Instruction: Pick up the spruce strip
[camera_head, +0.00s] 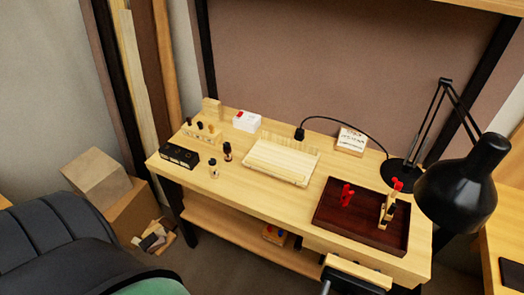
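A pale, ribbed wooden piece (281,160) lies near the middle of the light wooden bench (240,195). It looks like several pale strips side by side, with a bar along its front edge. The spruce strip may be one of these, but I cannot single it out at this size. Neither of my grippers is in view, so nothing shows in their hold.
A dark red tray (335,233) with red-handled items sits at the right. A black lamp (465,180) overhangs that end. Small bottles (214,171), a black box (179,156) and white boxes (246,121) stand around. The bench's front middle is clear.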

